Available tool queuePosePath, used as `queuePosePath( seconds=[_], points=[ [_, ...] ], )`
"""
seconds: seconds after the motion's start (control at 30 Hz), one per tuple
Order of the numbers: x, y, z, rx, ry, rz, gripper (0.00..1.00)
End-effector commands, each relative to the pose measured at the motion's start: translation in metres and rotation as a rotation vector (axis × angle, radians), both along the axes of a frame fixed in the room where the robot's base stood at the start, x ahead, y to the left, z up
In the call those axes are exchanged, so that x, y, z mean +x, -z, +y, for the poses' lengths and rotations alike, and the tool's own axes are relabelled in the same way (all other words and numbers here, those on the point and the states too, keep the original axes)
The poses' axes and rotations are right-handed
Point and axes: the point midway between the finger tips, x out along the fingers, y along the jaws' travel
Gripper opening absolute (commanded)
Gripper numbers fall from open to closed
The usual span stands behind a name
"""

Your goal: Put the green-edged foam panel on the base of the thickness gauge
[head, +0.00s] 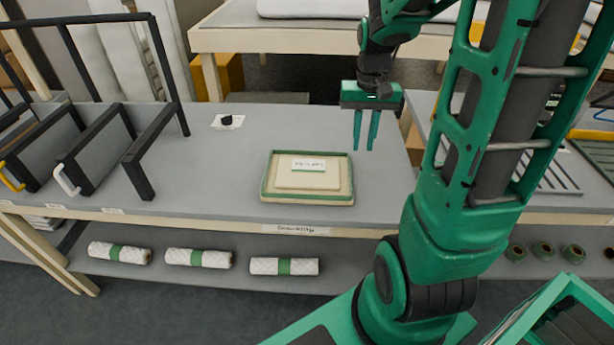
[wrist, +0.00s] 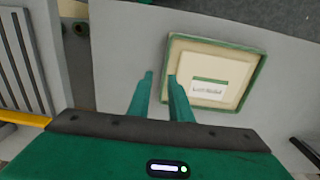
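A shallow cream tray-like piece with a green edge (head: 264,189) lies on the grey table, and it also shows in the wrist view (wrist: 255,72). Inside it lies a smaller cream panel (head: 288,181) with a white, green-striped label (head: 308,164). I cannot tell which of these is the foam panel. A small black object on a white plate (head: 238,123) stands further back left; I cannot tell if it is the thickness gauge. My gripper (head: 366,148) is open and empty, fingers pointing down, above and right of the tray; it shows in the wrist view too (wrist: 160,76).
Black metal frames (head: 137,165) stand at the table's left. A slatted rack (head: 530,165) is at the right. Several white rolls with green bands (head: 198,258) lie on the lower shelf. The table between the frames and the tray is clear.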

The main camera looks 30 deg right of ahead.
Motion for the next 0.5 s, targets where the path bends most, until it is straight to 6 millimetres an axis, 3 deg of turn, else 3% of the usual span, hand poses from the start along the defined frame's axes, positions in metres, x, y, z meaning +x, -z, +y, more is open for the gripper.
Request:
queuePosePath(
  seconds=[0.2,0.5],
  points=[
    [0.029,0.018,-0.007,0.017,0.004,-0.004,0.19],
    [0.032,0.056,-0.006,0.019,0.004,-0.003,0.19]
  ],
)
